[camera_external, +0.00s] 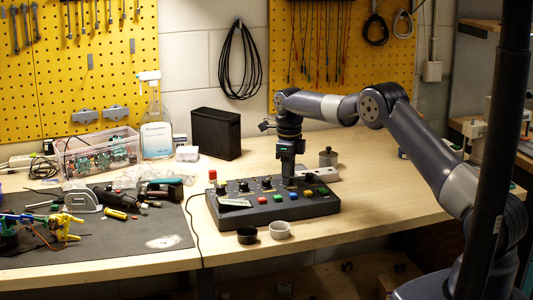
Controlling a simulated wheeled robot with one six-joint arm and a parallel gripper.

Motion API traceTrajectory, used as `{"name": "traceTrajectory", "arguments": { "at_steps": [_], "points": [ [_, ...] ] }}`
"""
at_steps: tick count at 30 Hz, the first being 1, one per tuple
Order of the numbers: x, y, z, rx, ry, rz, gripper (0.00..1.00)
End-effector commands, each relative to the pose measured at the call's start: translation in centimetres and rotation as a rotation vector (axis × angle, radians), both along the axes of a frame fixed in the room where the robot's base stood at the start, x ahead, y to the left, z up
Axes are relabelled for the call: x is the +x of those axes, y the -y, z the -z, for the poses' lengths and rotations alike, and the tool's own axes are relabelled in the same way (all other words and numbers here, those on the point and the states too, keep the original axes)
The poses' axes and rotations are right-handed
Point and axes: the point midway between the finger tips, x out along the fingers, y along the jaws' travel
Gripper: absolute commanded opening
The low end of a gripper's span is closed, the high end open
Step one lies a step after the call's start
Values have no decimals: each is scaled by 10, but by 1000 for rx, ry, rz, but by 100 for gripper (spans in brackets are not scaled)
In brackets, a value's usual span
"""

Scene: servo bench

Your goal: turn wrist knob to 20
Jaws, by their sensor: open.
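A dark control box (262,213) lies on the wooden bench, with a row of black knobs along its back part and several coloured buttons along its front. A red knob or button (220,189) stands at its left end. My gripper (289,182) points straight down over the right part of the knob row, close to the box top. The knob under it is hidden by the fingers, and I cannot tell whether they touch it. The knob labels and dial marks are too small to read, so I cannot tell which one is the wrist knob or its setting.
A black bin (216,134) and a spray bottle (155,125) stand farther back. Tools cover the dark mat (165,225) at left.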

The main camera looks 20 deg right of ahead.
Motion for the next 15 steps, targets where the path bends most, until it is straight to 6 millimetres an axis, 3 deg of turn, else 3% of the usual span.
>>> {"name": "traceTrajectory", "arguments": {
  "at_steps": [10, 15],
  "points": [
    [0, 0, 6, 1, 1, 0, 46],
    [0, 0, 5, 1, 1, 0, 33]
  ]
}}
